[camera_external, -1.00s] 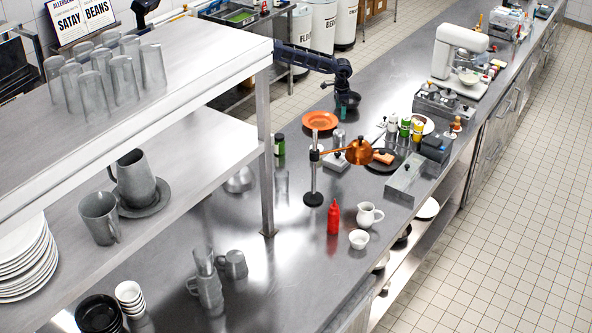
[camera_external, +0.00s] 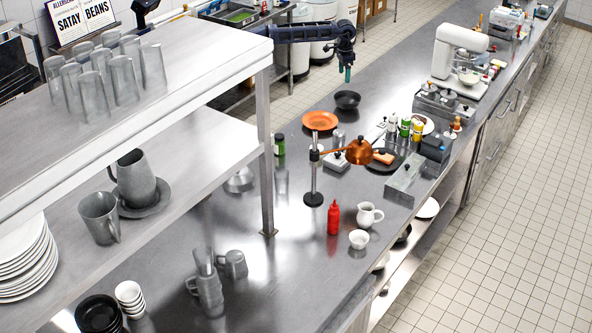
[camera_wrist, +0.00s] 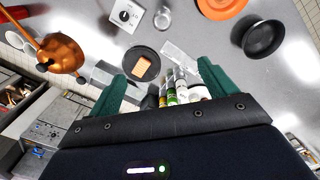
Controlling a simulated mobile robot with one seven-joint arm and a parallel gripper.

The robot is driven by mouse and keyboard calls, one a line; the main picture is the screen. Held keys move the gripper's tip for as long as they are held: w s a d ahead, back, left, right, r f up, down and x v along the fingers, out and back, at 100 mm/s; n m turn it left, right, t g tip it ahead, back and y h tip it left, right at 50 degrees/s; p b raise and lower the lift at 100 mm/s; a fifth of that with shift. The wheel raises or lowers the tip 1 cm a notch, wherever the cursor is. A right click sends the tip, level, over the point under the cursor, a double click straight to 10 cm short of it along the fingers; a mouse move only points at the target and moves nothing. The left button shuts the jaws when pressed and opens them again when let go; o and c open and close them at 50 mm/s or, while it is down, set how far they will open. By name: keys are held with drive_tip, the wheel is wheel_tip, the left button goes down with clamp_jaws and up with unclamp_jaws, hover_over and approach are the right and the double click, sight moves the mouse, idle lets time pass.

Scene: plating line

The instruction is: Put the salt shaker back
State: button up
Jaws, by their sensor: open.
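My gripper (camera_external: 347,73) hangs in the air above and behind the black bowl in the external view. In the wrist view its two green fingers (camera_wrist: 160,72) stand wide apart with nothing held between them. I cannot single out the salt shaker for certain. A small clear glass container (camera_external: 338,138) stands by the orange plate and also shows in the wrist view (camera_wrist: 162,18). A group of small condiment bottles (camera_external: 405,127) stands farther right, beside the black plate. In the wrist view these bottles (camera_wrist: 182,90) appear between the fingers, well beyond them, partly hidden by the gripper body.
The black bowl (camera_external: 347,100) and orange plate (camera_external: 320,121) stand on the steel counter. A copper lamp (camera_external: 359,151) on a stand overhangs the middle near the black plate (camera_external: 382,164). A white mixer (camera_external: 458,50) stands farther back. A shelf unit (camera_external: 265,160) is at left.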

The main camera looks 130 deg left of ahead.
drive_tip(key=w+f+n+t, duration=0.3)
drive_tip(key=f+n+t, duration=0.2)
drive_tip(key=f+n, duration=0.3)
drive_tip(key=w+f+n+t, duration=0.3)
drive_tip(key=f+n+t, duration=0.2)
drive_tip(key=f, duration=0.4)
drive_tip(key=s+d+r+n+t+y, duration=0.3)
drive_tip(key=s+r+n+y, duration=0.1)
drive_tip(key=s+r+n, duration=0.4)
drive_tip(key=s+d+r+n+t+y, duration=0.2)
drive_tip(key=s+r+n+t+y, duration=0.15)
drive_tip(key=s+r+n, duration=0.55)
drive_tip(key=n, duration=0.2)
approach(334, 132)
drive_tip(key=w+a+r, duration=0.1)
drive_tip(key=w, duration=0.2)
drive_tip(key=shift+w+a+f+g+y, duration=0.1)
drive_tip(key=shift+w+f+g+y, duration=0.15)
drive_tip(key=shift+g+y, duration=0.2)
drive_tip(key=x, duration=0.5)
drive_tip(key=shift+w+a+f, duration=0.1)
drive_tip(key=shift+w, duration=0.05)
drive_tip(key=shift+f+x, duration=0.2)
drive_tip(key=shift+x, duration=0.7)
drive_tip(key=shift+f+x, duration=0.15)
drive_tip(key=shift+x, duration=0.7)
drive_tip(key=shift+f+x, duration=0.2)
drive_tip(key=shift+x, duration=0.7)
